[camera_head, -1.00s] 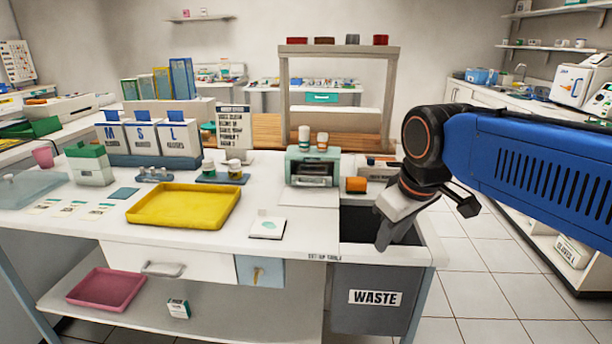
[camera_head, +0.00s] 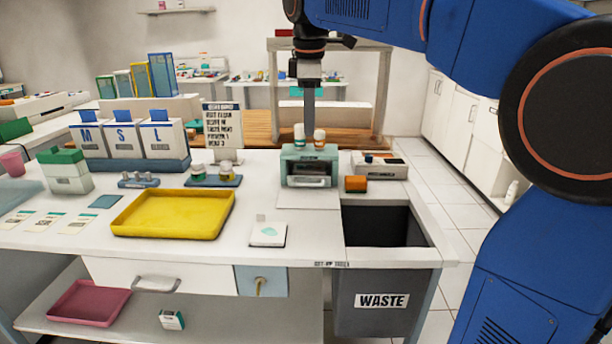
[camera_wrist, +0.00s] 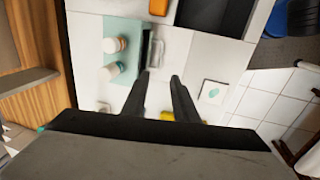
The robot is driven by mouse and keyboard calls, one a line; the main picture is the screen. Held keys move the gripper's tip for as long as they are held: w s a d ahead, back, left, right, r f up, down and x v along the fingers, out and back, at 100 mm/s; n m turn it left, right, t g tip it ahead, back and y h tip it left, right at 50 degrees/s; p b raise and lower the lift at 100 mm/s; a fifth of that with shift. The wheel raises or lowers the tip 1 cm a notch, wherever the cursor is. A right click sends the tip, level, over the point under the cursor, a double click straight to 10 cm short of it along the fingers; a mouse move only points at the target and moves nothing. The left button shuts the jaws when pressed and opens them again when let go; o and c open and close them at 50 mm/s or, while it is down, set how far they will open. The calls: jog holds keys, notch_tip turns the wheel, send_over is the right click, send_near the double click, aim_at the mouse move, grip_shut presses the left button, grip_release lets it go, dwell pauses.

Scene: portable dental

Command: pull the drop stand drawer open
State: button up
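The drop stand (camera_head: 290,166) is a small teal box on the white table, with two white-capped bottles (camera_head: 299,134) on top. Its drawer front with a grey bar handle (camera_head: 308,182) faces the head camera, and the drawer looks shut. In the wrist view the stand (camera_wrist: 121,28) lies at upper left, with the bottles (camera_wrist: 112,70) on it and the handle (camera_wrist: 155,52) beyond my fingertips. My gripper (camera_head: 309,124) points down above the stand. In the wrist view its two fingers (camera_wrist: 160,76) are apart with nothing between them. Its distance from the handle is unclear.
An orange block (camera_head: 356,184) and a white device (camera_head: 378,167) stand right of the drop stand. The open waste bin (camera_head: 385,295) is in front right. A notepad (camera_head: 268,235) and a yellow tray (camera_head: 125,226) lie to the left. The tabletop directly before the stand is clear.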

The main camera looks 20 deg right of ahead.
aim_at(309, 177)
jog(key=w+f, duration=0.1)
jog(key=f, duration=0.4)
jog(key=w+f, duration=0.1)
jog(key=f, duration=0.5)
jog(key=w+d+f, duration=0.1)
jog(key=f, duration=0.5)
jog(key=shift+a, duration=0.1)
grip_shut()
dwell(1.0)
